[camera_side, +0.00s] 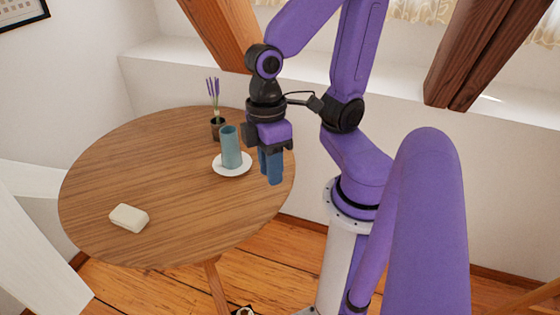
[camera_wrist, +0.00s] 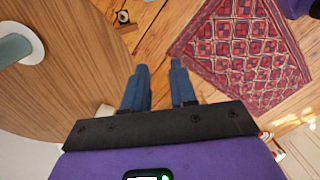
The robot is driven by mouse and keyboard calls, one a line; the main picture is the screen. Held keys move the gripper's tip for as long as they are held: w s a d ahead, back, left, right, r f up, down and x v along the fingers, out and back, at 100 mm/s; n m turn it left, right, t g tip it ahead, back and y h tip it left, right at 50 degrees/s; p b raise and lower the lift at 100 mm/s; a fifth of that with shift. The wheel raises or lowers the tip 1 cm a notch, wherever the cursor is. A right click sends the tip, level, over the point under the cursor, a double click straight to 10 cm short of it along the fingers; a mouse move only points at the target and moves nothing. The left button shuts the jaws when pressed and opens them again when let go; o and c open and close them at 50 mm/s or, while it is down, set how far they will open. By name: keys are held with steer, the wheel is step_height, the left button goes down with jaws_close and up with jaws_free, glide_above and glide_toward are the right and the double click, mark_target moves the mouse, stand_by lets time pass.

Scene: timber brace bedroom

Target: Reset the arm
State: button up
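My gripper (camera_side: 271,178) hangs with its blue fingers pointing down at the right edge of the round wooden table (camera_side: 150,170). In the wrist view the two fingers of my gripper (camera_wrist: 161,84) stand apart, with bare floor showing between them. Nothing is held. A teal cup (camera_side: 231,147) stands upright on a white saucer (camera_side: 226,171), to the left of the fingers and apart from them. The cup also shows at the left of the wrist view (camera_wrist: 14,48).
A dark pot with purple flowers (camera_side: 217,124) stands behind the cup. A cream block (camera_side: 129,217) lies at the table's front left. The table's middle is clear. Timber beams (camera_side: 222,32) slope behind. A red patterned rug (camera_wrist: 245,50) lies on the floor.

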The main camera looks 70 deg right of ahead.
steer(key=n, duration=0.1)
steer(key=s+d+n+t, duration=0.1)
steer(key=n, duration=0.1)
steer(key=shift+s+d+r, duration=0.15)
steer(key=shift+s+r, duration=0.05)
steer(key=o, duration=0.8)
